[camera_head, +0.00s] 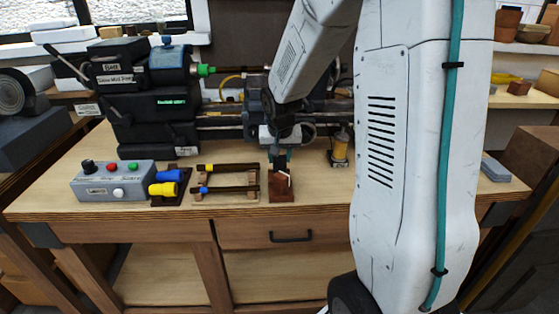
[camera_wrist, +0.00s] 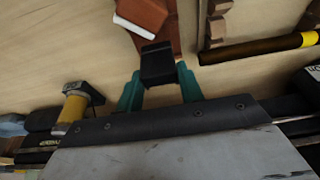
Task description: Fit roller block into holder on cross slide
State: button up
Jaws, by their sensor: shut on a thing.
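My gripper (camera_head: 281,158) is low over the front of the bench, with its teal fingers (camera_wrist: 158,88) pointing down at a red-brown stand (camera_head: 281,193). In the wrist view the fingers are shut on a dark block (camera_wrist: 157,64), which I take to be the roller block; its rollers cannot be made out. The block overlaps the red-brown stand (camera_wrist: 172,38) in that view, and I cannot tell whether they touch. The lathe's carriage and cross slide (camera_head: 256,112) are behind the gripper, partly covered by my arm. The holder cannot be made out clearly.
A rack (camera_head: 225,182) with yellow- and blue-ended bars stands left of the stand. A grey control box (camera_head: 112,183) is further left. A yellow cylinder (camera_head: 340,148) stands right of the gripper. The lathe headstock (camera_head: 150,95) is at the back left.

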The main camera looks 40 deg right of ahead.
aim_at(280, 156)
jog(key=shift+r, duration=2.2)
